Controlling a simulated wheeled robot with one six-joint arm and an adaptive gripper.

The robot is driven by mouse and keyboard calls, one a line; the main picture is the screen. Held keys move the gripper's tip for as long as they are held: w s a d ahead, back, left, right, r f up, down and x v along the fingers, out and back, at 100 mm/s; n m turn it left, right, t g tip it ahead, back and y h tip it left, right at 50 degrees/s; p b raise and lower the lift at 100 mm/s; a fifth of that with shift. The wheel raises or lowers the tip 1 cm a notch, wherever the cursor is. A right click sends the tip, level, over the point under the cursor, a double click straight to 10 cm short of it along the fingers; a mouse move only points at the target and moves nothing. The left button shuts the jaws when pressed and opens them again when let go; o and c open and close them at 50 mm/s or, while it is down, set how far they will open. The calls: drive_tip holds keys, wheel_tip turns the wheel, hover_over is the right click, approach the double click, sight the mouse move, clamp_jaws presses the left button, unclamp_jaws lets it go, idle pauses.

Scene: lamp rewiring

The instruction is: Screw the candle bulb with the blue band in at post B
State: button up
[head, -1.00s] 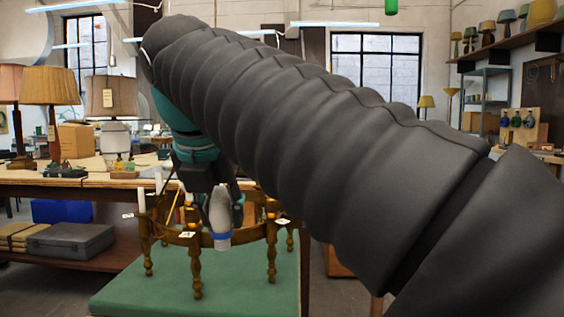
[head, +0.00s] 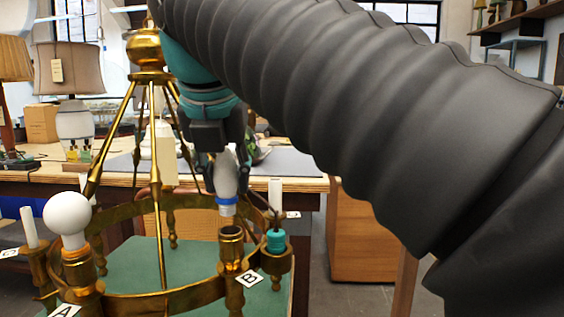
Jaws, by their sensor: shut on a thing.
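My gripper (head: 223,172) points down and is shut on the candle bulb (head: 227,181), a frosted bulb with a blue band near its lower end. The bulb hangs roughly upright, cap down. Post B (head: 231,247) is a brass post with an open socket on the chandelier ring, marked by a white card "B" (head: 249,279). The bulb's cap shows just above the socket and a little to its left, with a small gap in the picture. The upper part of the bulb is partly hidden by my fingers.
A round white bulb (head: 67,216) with an orange band stands at post A (head: 82,274). A teal piece (head: 276,240) sits on the post right of B. Brass rods (head: 156,190) rise inside the ring (head: 178,299). A workbench (head: 307,178) with lamps stands behind.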

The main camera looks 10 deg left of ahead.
sight(229, 203)
drive_tip(key=shift+w+f, duration=0.1)
drive_tip(key=shift+w, duration=0.2)
drive_tip(key=shift+f+b, duration=1.8)
drive_tip(key=shift+f, duration=0.2)
drive_tip(key=shift+p, duration=0.4)
drive_tip(key=shift+f, duration=0.1)
